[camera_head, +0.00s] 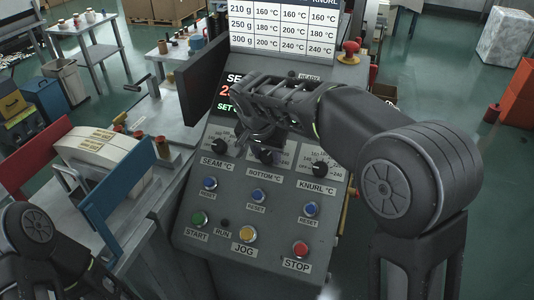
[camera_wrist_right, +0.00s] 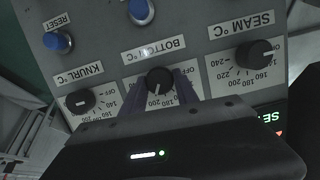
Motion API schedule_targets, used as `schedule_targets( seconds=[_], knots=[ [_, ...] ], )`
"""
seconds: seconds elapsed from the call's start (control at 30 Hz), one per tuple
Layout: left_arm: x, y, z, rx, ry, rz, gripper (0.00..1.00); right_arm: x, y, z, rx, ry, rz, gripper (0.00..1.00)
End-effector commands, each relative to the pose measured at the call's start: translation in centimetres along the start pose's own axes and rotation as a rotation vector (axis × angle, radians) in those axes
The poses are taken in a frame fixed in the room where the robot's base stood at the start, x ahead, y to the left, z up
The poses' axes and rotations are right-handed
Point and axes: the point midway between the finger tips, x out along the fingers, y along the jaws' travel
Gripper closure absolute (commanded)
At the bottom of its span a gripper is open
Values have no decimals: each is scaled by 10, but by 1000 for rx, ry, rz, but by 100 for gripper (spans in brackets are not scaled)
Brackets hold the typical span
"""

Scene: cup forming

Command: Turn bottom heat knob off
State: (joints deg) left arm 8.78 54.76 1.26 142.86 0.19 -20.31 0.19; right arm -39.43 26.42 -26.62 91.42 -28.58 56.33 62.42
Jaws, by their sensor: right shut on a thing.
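The seam knob (camera_head: 219,145) and knurl knob (camera_head: 320,169) flank it closely. Blue reset buttons (camera_head: 258,195), a green start button (camera_head: 199,218), a yellow jog button (camera_head: 247,234) and a red stop button (camera_head: 300,249) sit below. A temperature chart (camera_head: 283,28) stands above.

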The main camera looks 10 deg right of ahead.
Motion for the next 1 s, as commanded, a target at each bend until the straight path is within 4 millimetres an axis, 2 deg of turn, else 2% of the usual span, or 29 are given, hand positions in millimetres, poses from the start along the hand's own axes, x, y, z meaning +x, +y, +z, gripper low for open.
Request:
schedule_targets(
  seconds=[0.1, 0.57, 1.0],
  knots=[
    [0, 0, 0, 0, 0, 0, 42, 0, 0, 0, 0, 0, -1, 100],
    [-2, 1, 0, 0, 0, -1, 42, -1, -1, 0, -59, 0, 13, 100],
    [-11, 3, 1, -2, -3, -4, 42, -1, -2, 0, -356, -1, 84, 100]
  ],
)
